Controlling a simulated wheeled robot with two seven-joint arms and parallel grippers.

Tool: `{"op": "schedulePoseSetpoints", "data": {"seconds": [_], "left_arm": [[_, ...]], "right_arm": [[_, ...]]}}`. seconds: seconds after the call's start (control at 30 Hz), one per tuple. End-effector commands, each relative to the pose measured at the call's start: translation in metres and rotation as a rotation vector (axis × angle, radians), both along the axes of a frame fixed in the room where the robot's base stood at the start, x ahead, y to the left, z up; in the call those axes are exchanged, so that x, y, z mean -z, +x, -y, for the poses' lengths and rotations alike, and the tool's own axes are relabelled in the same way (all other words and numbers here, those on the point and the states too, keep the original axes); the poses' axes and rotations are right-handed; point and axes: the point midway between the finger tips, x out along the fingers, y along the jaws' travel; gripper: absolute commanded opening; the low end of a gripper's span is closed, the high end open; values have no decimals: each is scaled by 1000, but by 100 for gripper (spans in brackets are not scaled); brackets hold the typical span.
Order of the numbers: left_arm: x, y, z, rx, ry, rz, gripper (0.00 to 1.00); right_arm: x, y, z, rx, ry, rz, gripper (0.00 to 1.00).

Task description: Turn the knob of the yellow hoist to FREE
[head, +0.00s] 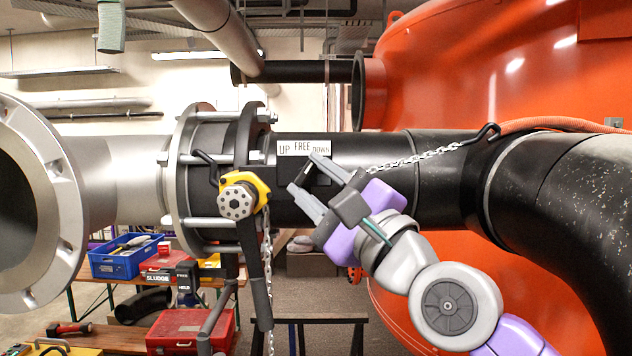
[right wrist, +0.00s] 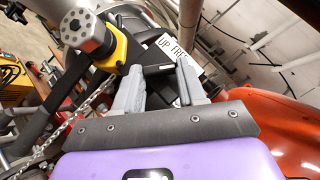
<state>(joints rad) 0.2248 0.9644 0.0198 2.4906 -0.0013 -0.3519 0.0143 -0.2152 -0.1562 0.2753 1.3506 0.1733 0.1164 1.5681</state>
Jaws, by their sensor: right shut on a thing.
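The yellow hoist (head: 260,190) hangs in front of the black pipe, with a round grey disc (head: 236,202) on its face. It also shows at the upper left of the right wrist view (right wrist: 117,50). To its right a white label (head: 303,148) reads UP, FREE, DOWN from left to right. My right gripper (head: 307,173) is just below the label, its fingers shut on a small dark knob (right wrist: 157,69). The fingers largely hide the knob, and I cannot tell which word it points to. My left gripper is not in view.
A chain (head: 415,157) runs from a hook at the right along the pipe above my right gripper. Another chain and a dark lever hang below the hoist. A large flange (head: 65,200) stands at the left. A blue crate (head: 122,262) and red toolboxes (head: 185,328) are lower left.

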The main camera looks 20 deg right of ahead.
Motion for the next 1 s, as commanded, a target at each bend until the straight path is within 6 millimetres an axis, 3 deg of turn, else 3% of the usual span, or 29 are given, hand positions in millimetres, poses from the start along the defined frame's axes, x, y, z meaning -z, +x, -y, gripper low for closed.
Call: {"op": "schedulePoseSetpoints", "data": {"seconds": [0.43,1.0], "left_arm": [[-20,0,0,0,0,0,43],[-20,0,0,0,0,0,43]], "right_arm": [[-6,0,2,0,-234,-70,10],[-10,0,0,-2,-541,-157,10]]}}
